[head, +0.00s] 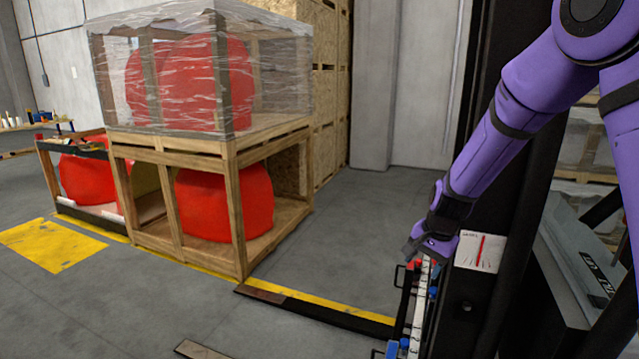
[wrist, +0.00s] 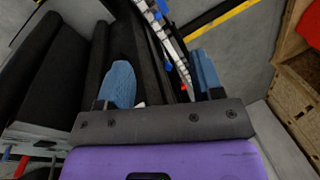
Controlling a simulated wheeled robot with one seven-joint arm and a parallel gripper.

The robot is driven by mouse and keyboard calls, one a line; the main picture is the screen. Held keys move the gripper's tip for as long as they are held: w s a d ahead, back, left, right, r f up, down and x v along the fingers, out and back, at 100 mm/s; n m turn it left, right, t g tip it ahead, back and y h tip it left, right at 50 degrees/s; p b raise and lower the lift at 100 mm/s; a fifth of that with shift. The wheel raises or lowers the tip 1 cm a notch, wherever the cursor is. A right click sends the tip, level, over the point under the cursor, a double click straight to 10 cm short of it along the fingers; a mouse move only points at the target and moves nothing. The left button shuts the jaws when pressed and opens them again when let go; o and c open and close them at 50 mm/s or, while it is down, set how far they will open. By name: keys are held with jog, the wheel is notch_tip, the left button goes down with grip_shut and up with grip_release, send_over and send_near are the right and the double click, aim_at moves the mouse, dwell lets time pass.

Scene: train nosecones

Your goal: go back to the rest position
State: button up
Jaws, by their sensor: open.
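My purple arm comes in from the upper right in the head view. My gripper (head: 430,246) is at its lower end, low over a black rack with a white marked strip (head: 419,310). In the wrist view my gripper (wrist: 162,84) shows two blue fingertips spread apart with nothing held between them. The white strip with blue clips also shows in the wrist view (wrist: 166,32), beyond and between the fingers. I cannot tell whether the fingers touch the rack.
Wooden crates (head: 232,200) with red nosecones (head: 210,203) stand at the left, one wrapped in plastic on top. A dark post (head: 500,190) with a white card (head: 481,251) stands close by my gripper. Grey floor (head: 330,240) lies clear in the middle, with yellow lines.

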jog(key=s+d+r+n, duration=0.1)
jog(key=s+r, duration=0.2)
jog(key=r, duration=0.3)
jog(key=s+r+n, duration=0.1)
jog(key=s+r, duration=0.3)
jog(key=r, duration=0.1)
jog(key=s+d+r+n+t, duration=0.1)
jog(key=s+r, duration=0.3)
jog(key=s, duration=0.4)
jog(key=s+d+r+n+t+h, duration=0.1)
jog(key=s+d+r+n, duration=0.1)
jog(key=s, duration=0.7)
jog(key=s+d+r+n+t, duration=0.1)
jog(key=s+d+r+n, duration=0.1)
jog(key=s+r, duration=0.4)
jog(key=s+n, duration=0.1)
jog(key=s, duration=0.1)
jog(key=shift+s+r+h, duration=0.2)
jog(key=shift+s+h, duration=0.1)
jog(key=shift+s, duration=0.1)
